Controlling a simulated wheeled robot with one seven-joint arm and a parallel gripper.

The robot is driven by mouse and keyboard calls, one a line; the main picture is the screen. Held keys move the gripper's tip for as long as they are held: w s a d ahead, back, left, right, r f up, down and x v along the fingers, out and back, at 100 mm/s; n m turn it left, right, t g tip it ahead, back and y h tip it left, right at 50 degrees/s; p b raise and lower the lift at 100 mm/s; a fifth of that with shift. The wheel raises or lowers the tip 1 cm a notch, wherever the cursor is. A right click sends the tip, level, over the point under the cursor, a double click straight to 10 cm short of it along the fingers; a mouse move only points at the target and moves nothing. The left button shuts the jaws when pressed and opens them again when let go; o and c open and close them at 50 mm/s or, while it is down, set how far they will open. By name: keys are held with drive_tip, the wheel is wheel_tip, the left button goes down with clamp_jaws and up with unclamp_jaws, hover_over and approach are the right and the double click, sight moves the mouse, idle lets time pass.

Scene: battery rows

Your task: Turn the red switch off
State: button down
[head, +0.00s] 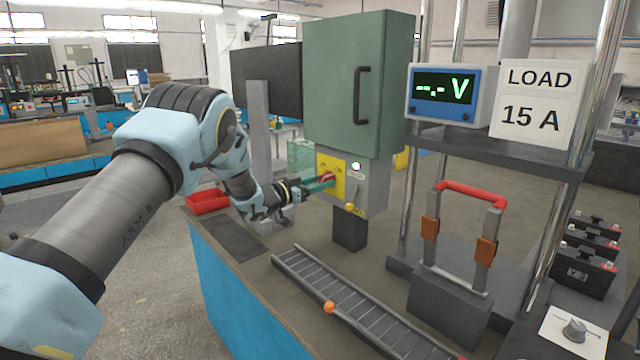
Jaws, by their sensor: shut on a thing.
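The red switch (328,177) sits on a yellow plate (333,164) on the front of a grey box under a green cabinet. It is small and partly hidden by my gripper (321,184). My gripper reaches it from the left, with its fingers shut on the red switch. The switch's exact angle cannot be made out. A white round lamp (355,166) is on the box to the right of the plate. A yellow-knobbed lever (350,207) is below the lamp.
The green cabinet (345,85) with a dark handle stands above the switch. A meter (444,92) reads "--.- V" beside a "LOAD 15 A" sign (533,103). A red-handled frame (469,194), a slotted rail (345,300), a red tray (208,201) and black batteries (583,271) are around.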

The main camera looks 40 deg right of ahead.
drive_tip(key=n, duration=0.3)
drive_tip(key=shift+w+n, duration=0.1)
drive_tip(key=shift+n, duration=0.2)
drive_tip(key=n, duration=0.4)
drive_tip(key=shift+n, duration=0.3)
drive_tip(key=n+p, duration=0.1)
drive_tip(key=n, duration=0.3)
drive_tip(key=shift+n+p, duration=0.35)
drive_tip(key=shift+n, duration=1.65)
drive_tip(key=shift+c, duration=1.5)
unclamp_jaws()
